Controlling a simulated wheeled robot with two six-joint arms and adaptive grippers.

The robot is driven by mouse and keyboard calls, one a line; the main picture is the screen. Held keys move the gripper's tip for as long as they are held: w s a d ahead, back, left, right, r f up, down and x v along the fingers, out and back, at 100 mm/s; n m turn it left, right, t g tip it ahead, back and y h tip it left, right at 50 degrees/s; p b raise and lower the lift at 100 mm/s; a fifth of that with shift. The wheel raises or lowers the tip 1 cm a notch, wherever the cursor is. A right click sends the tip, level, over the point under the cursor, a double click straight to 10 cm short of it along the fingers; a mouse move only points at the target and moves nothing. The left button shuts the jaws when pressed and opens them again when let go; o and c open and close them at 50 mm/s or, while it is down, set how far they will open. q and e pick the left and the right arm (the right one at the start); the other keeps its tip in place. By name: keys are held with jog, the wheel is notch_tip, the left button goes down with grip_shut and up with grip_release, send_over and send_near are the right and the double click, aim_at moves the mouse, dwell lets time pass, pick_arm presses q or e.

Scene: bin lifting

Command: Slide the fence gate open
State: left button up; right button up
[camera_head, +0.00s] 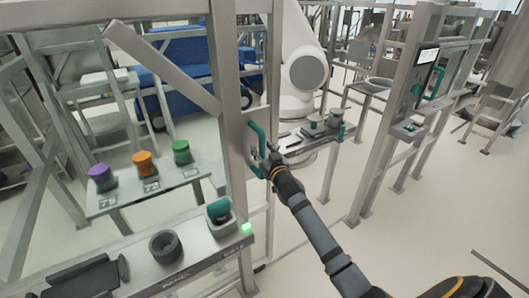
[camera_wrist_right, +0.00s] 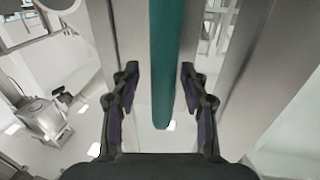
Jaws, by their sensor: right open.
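The fence gate's teal handle (camera_head: 257,138) is mounted on a grey plate between two metal uprights, in the middle of the head view. My right gripper (camera_head: 270,163) is at the handle, reaching in from the lower right. In the right wrist view the handle (camera_wrist_right: 165,60) is a vertical teal bar running between the two spread fingers of my right gripper (camera_wrist_right: 160,90). The fingers are open, with a visible gap on each side of the bar. The handle's lower part is partly hidden by my gripper in the head view. My left gripper is not in view.
A panel (camera_head: 185,262) with a teal-topped part and a dark ring stands at lower left. Behind it a shelf (camera_head: 150,190) bears purple, orange and green pieces. A white robot arm (camera_head: 305,75) stands beyond the fence. The floor at right is largely clear.

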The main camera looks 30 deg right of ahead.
jog(key=s+a, duration=0.1)
jog(key=s, duration=1.1)
jog(key=shift+a, duration=0.15)
jog(key=s+d+f+g, duration=0.2)
jog(key=f, duration=0.8)
jog(key=s+d+f+g, duration=0.2)
jog(key=f+g, duration=0.1)
jog(key=f, duration=0.8)
jog(key=s+d+f+g, duration=0.2)
jog(key=f, duration=0.8)
jog(key=s+a+f+g, duration=0.1)
jog(key=s+f+g, duration=0.1)
jog(key=s+f, duration=0.6)
jog(key=s+a+f+g, duration=0.1)
jog(key=s+f+g, duration=0.1)
jog(key=s+f, duration=0.6)
jog(key=s+a+f+n+g, duration=0.1)
jog(key=s+a+f+g, duration=0.1)
jog(key=s+f, duration=0.5)
jog(key=s+a+f+g+y, duration=0.1)
jog(key=s+a+f+g, duration=0.2)
jog(key=s, duration=1.3)
notch_tip(320, 180, down, 5)
jog(key=shift+s+a+r+n+g, duration=0.1)
jog(key=shift+s+a+n+g, duration=0.2)
jog(key=shift+a, duration=0.7)
